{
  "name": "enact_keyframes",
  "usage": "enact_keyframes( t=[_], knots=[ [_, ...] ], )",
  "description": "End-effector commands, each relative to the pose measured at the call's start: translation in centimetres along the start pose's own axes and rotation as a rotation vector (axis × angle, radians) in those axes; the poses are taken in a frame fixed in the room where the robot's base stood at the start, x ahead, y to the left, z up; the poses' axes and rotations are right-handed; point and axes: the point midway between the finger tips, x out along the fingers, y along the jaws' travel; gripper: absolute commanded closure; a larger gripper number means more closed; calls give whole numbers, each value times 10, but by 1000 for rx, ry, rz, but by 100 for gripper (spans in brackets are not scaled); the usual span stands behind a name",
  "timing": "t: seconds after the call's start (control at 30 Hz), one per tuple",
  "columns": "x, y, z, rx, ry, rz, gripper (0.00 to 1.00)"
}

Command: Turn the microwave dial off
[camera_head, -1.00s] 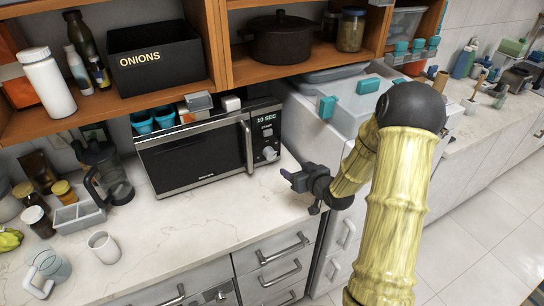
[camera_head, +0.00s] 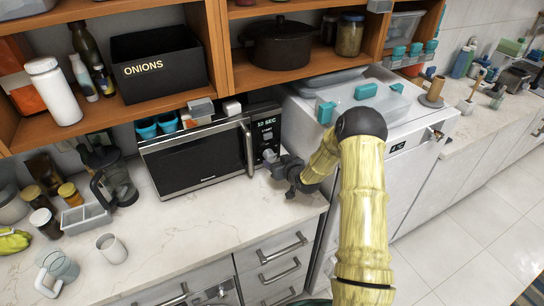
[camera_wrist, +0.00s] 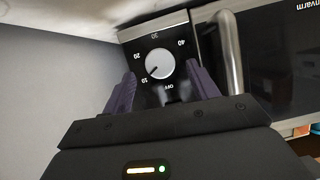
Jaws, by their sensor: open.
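The black and silver microwave (camera_head: 197,158) stands on the counter with its door shut. Its display (camera_head: 267,124) reads 10 SEC. The dial (camera_wrist: 160,65) is a round white knob with marks 10, 20, 30, 40 and OFF around it. Its dark pointer line aims toward the 10 mark. My gripper (camera_head: 272,164) is in front of the control panel. Its two purple-grey fingers are open and empty, one on each side of the dial in the wrist view. I cannot tell whether they touch it. In the head view the gripper partly covers the dial.
The microwave's door handle (camera_wrist: 232,52) stands out close beside one finger. A wooden shelf (camera_head: 290,73) overhangs the microwave. A white appliance (camera_head: 400,175) stands right of it.

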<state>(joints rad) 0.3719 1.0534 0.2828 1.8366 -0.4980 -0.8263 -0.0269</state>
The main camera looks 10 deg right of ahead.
Motion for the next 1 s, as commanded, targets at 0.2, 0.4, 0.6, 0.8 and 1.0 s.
enact_keyframes(
  t=[0.2,0.4,0.6,0.8,1.0],
  knots=[
    [28,0,-2,0,1,0,41],
    [41,-1,0,0,0,-1,41],
    [42,0,0,0,0,0,41],
    [42,0,0,0,0,0,64],
    [42,0,0,0,0,0,85]
  ],
)
